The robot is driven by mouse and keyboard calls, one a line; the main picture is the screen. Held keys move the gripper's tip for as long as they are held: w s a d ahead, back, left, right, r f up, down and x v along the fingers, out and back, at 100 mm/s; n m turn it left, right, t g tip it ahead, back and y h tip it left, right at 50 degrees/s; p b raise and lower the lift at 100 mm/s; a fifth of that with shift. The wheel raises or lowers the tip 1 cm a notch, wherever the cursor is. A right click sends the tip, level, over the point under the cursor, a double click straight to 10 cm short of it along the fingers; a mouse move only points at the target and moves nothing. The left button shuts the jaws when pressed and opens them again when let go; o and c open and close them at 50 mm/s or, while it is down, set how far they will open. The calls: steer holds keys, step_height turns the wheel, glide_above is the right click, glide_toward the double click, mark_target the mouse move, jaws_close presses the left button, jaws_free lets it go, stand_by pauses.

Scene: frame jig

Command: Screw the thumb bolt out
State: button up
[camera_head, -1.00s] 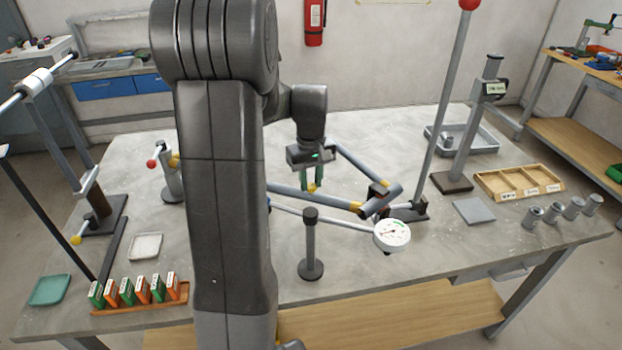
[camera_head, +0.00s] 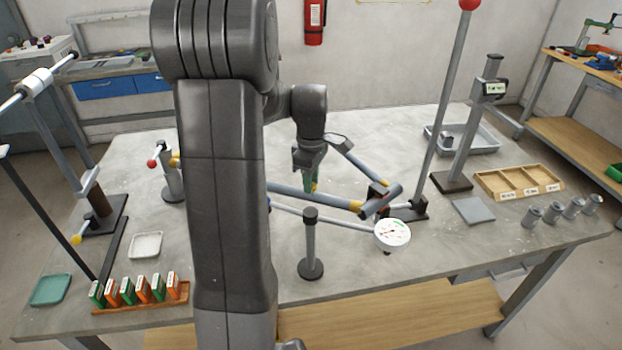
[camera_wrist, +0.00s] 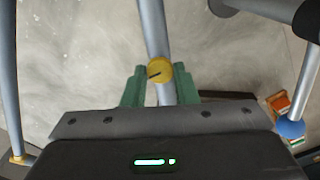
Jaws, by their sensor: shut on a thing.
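The thumb bolt has a round yellow knob with a dark line across it (camera_wrist: 158,71), in the middle of the wrist view. A grey tube (camera_wrist: 153,25) runs under it. My gripper (camera_wrist: 160,77) has its two green fingers shut on the knob, one on each side. In the head view my gripper (camera_head: 312,181) points down at the frame, and only a bit of the yellow knob (camera_head: 315,187) shows below the fingers. The bolt's shaft is hidden. The frame of grey tubes (camera_head: 345,203) has yellow bands and a dark corner block (camera_head: 378,193).
A dial gauge (camera_head: 392,233) sits at the frame's near right, with a short post (camera_head: 311,245) to its left. A tall rod with a red ball (camera_head: 442,115) rises behind. A wooden tray (camera_head: 518,183) and several grey cylinders stand at right.

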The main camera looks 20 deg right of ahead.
steer(key=shift+f, duration=0.1)
stand_by(0.5)
steer(key=o, duration=1)
step_height(320, 180, up, 14)
steer(key=shift+f+b, duration=0.1)
steer(key=shift+b, duration=0.3)
